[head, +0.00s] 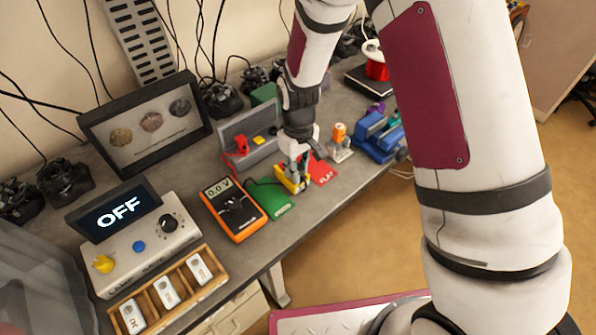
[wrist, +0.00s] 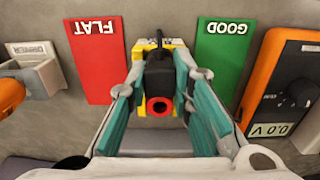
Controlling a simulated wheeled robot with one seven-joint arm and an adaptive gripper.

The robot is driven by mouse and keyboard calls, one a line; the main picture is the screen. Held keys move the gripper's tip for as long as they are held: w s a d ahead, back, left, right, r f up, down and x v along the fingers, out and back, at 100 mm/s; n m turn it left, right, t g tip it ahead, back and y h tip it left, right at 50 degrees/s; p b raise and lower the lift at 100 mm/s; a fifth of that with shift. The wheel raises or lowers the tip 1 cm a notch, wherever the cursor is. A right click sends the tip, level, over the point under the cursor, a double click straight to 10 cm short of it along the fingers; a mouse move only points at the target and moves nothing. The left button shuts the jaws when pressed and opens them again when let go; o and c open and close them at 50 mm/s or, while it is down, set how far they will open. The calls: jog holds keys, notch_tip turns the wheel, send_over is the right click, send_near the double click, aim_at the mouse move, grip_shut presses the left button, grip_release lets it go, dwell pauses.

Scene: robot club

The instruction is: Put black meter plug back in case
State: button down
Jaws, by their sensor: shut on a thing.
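My gripper (wrist: 160,65) is shut on a black plug (wrist: 158,76), which sits between its teal fingers in the wrist view. Close to the plug is a yellow block (wrist: 148,46), with a red ring around a dark hole (wrist: 160,106) nearer the camera. I cannot tell whether the plug touches the block. In the head view my gripper (head: 293,172) points down over the yellow block (head: 289,186) and hides the plug. The grey case (head: 262,152) stands behind and left of it, holding a red piece (head: 241,146) and a yellow piece (head: 259,140).
The orange meter (head: 233,210) reads 0.0 V. A green GOOD mat (head: 277,203) and a red FLAT mat (head: 322,172) flank the block. An orange-topped holder (head: 339,140) and blue vise (head: 377,135) stand right. A wooden tray (head: 185,300) lies front left.

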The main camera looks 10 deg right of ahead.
jog(key=shift+r+p, duration=0.35)
jog(key=shift+r, duration=0.85)
dwell(0.6)
jog(key=shift+r+p, duration=0.4)
jog(key=shift+r, duration=1.25)
